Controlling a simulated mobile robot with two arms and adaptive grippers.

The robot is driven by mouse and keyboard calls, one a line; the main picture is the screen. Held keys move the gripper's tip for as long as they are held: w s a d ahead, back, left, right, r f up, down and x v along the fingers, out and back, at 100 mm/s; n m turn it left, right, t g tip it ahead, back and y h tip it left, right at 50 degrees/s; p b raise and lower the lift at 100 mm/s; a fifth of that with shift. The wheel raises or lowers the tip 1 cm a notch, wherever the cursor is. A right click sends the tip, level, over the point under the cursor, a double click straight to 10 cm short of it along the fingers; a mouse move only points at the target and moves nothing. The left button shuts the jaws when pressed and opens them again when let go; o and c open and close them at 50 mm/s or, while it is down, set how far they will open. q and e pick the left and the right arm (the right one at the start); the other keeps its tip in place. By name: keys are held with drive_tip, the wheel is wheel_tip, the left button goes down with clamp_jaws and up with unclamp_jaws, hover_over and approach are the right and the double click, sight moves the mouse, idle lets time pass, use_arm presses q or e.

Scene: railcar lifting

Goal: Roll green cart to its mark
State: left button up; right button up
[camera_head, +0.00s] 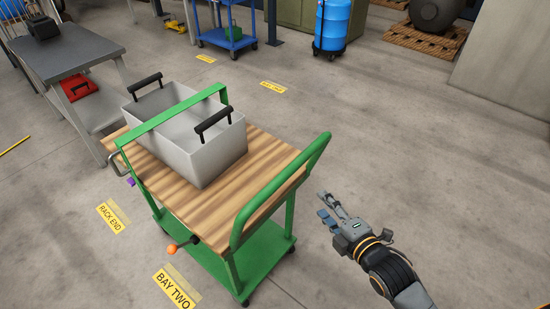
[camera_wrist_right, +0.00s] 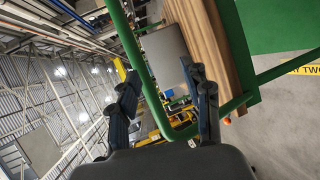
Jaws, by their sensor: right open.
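The green cart (camera_head: 262,166) stands in the middle of the head view, with a wooden top, a green lower shelf and a raised green bar at each end. A grey open bin (camera_head: 224,156) with black handles sits on its top. My right gripper (camera_head: 327,206) is open and empty, just right of the near-right green handle (camera_head: 280,188), apart from it. In the right wrist view, the handle (camera_wrist_right: 143,70) shows between the spread fingers (camera_wrist_right: 163,88), beyond them. Yellow floor labels read BAY TWO (camera_head: 174,290) and RACK END (camera_head: 113,216). My left gripper is not in view.
A grey table (camera_head: 72,50) with a red box (camera_head: 78,87) on its lower shelf stands at left. A blue cart (camera_head: 226,40) and blue drum (camera_head: 331,24) stand at the back. More yellow labels (camera_head: 273,87) lie behind the cart. The floor at right is clear.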

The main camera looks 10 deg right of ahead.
drive_tip(key=n, duration=0.1)
approach(296, 171)
drive_tip(key=s, duration=0.2)
drive_tip(key=y, duration=0.1)
drive_tip(key=shift+t, duration=0.3)
drive_tip(key=x, duration=0.4)
drive_tip(key=p+x, duration=0.1)
drive_tip(key=x, duration=0.4)
drive_tip(key=d+p+x, duration=0.1)
drive_tip(key=x, duration=0.3)
drive_tip(key=shift+w+a+f, duration=0.1)
drive_tip(key=shift+w+f, duration=0.1)
drive_tip(key=shift+w, duration=0.05)
clamp_jaws()
